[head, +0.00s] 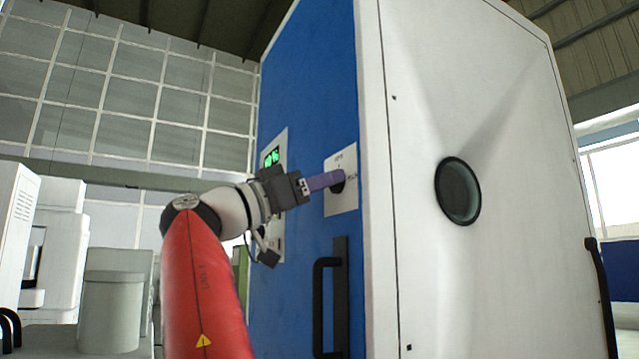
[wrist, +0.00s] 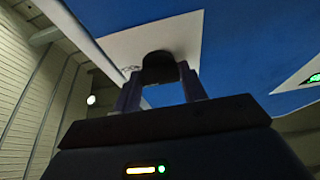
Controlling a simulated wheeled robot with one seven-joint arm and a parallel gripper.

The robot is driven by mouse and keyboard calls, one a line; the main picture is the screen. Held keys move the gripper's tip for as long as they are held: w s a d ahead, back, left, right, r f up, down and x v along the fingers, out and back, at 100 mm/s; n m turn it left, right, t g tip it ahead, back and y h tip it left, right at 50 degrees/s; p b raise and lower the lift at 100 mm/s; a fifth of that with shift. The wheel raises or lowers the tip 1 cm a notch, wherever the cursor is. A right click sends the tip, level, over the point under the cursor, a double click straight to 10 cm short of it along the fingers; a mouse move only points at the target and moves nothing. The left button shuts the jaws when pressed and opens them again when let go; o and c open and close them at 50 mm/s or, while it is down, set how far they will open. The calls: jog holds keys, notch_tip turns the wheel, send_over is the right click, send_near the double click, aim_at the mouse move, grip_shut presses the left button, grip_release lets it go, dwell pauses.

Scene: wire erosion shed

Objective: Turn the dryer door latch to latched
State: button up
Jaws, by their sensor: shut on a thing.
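The dryer (head: 294,110) is a tall cabinet with a blue door front and a white side. The door latch is a dark round knob (wrist: 159,66) on a white label plate (head: 341,203) high on the blue door; in the head view my fingers mostly cover it. My gripper (head: 338,181) reaches the plate from the left, its purple fingers at the knob. In the wrist view my gripper (wrist: 157,80) has one finger on each side of the knob and is shut on it. The plate's lettering is too small to read.
A black door handle (head: 328,305) stands out below the latch plate. A panel with a green display (head: 272,157) is left of it, behind my gripper. The white side has a round dark port (head: 458,191). A grey bin (head: 111,310) stands at lower left.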

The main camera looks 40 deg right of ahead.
jog(key=o, duration=1)
jog(key=shift+f, duration=0.1)
jog(key=b+v, duration=0.2)
jog(key=v, duration=0.5)
jog(key=shift+w+a, duration=0.1)
jog(key=shift+a, duration=0.3)
jog(key=shift+d, duration=0.1)
